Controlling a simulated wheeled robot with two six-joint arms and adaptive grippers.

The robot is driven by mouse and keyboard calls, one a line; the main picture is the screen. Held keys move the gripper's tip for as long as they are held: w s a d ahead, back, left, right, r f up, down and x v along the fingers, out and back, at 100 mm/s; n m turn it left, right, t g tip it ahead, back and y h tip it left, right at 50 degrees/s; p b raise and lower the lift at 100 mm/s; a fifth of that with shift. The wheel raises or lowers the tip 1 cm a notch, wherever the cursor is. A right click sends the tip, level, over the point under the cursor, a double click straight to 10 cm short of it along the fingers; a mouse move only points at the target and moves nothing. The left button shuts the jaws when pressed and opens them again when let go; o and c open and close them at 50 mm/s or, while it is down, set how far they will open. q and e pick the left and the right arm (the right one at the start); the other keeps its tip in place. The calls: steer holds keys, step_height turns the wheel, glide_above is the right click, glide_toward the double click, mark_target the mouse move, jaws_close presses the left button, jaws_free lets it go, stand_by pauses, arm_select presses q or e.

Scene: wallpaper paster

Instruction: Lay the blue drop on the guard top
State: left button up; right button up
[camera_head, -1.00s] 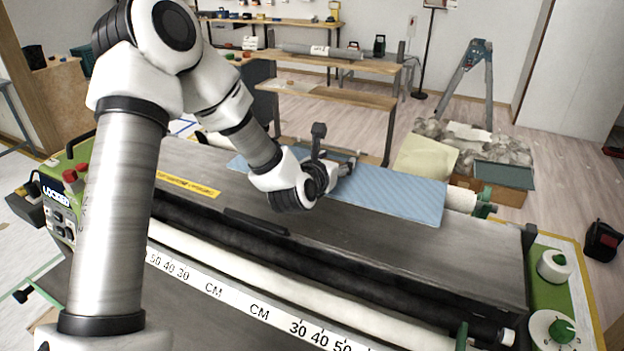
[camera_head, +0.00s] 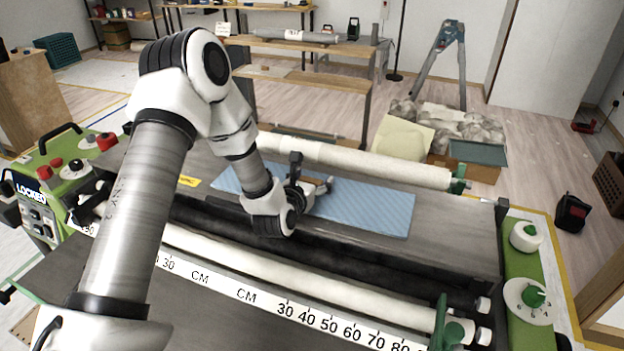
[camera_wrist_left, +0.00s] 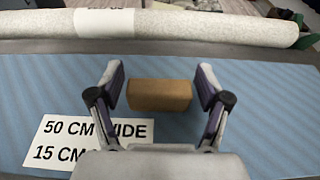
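The blue drop (camera_head: 365,208) is a flat blue sheet lying along the guard top (camera_head: 455,235), the dark grey top of the machine. In the left wrist view the blue drop (camera_wrist_left: 265,110) fills the middle, with a white label reading "50 CM WIDE" and "15 CM". A tan block (camera_wrist_left: 160,95) sits on it. My left gripper (camera_head: 312,190) is low over the sheet. In the wrist view the left gripper (camera_wrist_left: 160,78) is open, its fingers on either side of the block with small gaps. My right gripper is not in view.
A pale roll (camera_head: 370,162) runs just behind the sheet. Dark and white rollers with a centimetre scale (camera_head: 246,295) lie in front. Green end panels (camera_head: 530,290) with knobs and red buttons flank the machine. A tripod ladder (camera_head: 448,60) stands behind on the floor.

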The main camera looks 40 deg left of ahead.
arm_select(q)
steer(key=shift+s+r, duration=0.1)
steer(key=shift+s+r, duration=0.1)
steer(key=shift+r, duration=0.05)
steer(key=b+v, duration=0.2)
steer(key=v, duration=0.6)
steer(key=shift+s+d, duration=0.1)
steer(key=shift+s, duration=0.1)
steer(key=p+v, duration=0.2)
steer(key=v, duration=0.1)
steer(key=shift+w+r, duration=0.15)
steer(key=shift+r, duration=0.15)
steer(key=shift+s, duration=0.25)
steer(key=shift+f, duration=0.2)
